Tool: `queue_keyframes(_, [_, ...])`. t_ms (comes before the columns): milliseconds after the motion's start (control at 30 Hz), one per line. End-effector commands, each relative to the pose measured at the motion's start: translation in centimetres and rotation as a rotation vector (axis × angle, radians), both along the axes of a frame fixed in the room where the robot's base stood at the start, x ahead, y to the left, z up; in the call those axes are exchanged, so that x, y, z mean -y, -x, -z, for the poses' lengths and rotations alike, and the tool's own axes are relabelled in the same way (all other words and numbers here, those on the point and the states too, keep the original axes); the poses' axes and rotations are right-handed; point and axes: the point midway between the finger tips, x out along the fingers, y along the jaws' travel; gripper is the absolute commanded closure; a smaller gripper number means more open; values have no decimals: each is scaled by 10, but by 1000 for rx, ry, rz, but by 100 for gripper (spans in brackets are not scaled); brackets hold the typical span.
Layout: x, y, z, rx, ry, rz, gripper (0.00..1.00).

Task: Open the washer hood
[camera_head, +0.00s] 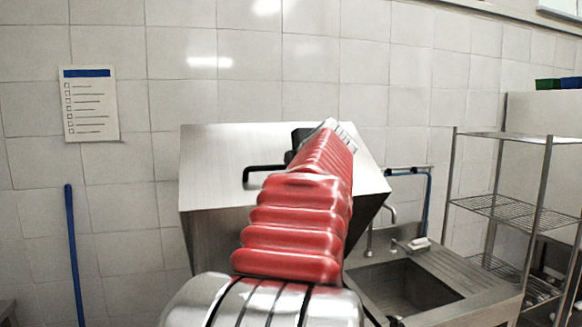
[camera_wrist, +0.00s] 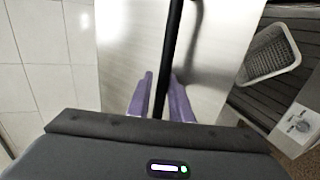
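The washer hood (camera_head: 225,150) is a brushed-steel box in the middle of the head view, in front of the tiled wall. Its black bar handle (camera_head: 262,170) sticks out left of my arm; the rest of it is hidden behind the arm. In the wrist view the handle (camera_wrist: 172,50) runs down the picture over the steel face. The two purple fingers of my gripper (camera_wrist: 161,85) lie on either side of the bar. A narrow gap shows between bar and fingers, so the gripper looks open around it. In the head view the fingers are hidden.
A sink (camera_head: 405,290) with a tap stands right of the washer, and a wire shelf rack (camera_head: 500,207) beyond it. A perforated grey basket (camera_wrist: 270,53) lies at the right in the wrist view, above a panel with a round knob (camera_wrist: 300,124). A blue pole (camera_head: 73,255) leans left.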

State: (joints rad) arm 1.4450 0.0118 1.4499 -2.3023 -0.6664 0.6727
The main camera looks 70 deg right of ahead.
Motion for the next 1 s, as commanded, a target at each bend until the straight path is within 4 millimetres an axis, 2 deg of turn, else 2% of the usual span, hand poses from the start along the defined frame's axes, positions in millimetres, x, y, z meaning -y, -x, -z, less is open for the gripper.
queue_keyframes(267, [-13,10,-5,-1,0,2,80])
queue_keyframes(800, [-82,59,-35,0,2,3,80])
queue_keyframes(1000, [-100,73,-42,0,1,1,80])
